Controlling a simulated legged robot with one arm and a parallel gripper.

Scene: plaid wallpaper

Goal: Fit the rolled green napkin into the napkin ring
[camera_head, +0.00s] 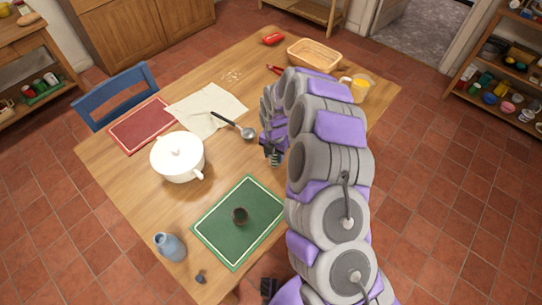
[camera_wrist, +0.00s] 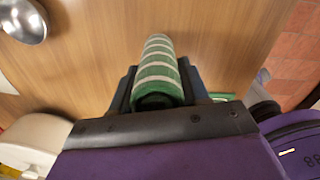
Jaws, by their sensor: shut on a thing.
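The rolled napkin (camera_wrist: 158,70), green with white stripes, is held between the dark fingers of my gripper (camera_wrist: 158,88) in the wrist view. Its striped end points away from the gripper, over bare wood. In the head view my gripper (camera_head: 272,140) is above the table, right of the ladle, and a small striped end of the napkin (camera_head: 275,158) shows below it. The napkin ring (camera_head: 240,216), a dark brown round band, sits on the green placemat (camera_head: 217,241), apart from the napkin and nearer the front. My arm hides part of the table on the right.
A white lidded pot (camera_head: 178,168) stands left of the green placemat. A ladle (camera_head: 246,132) lies by a cream cloth (camera_head: 207,108). A blue-grey bottle (camera_head: 170,247) is at the front left. A basket (camera_head: 314,54) and an orange-filled jug (camera_head: 357,88) are farther back.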

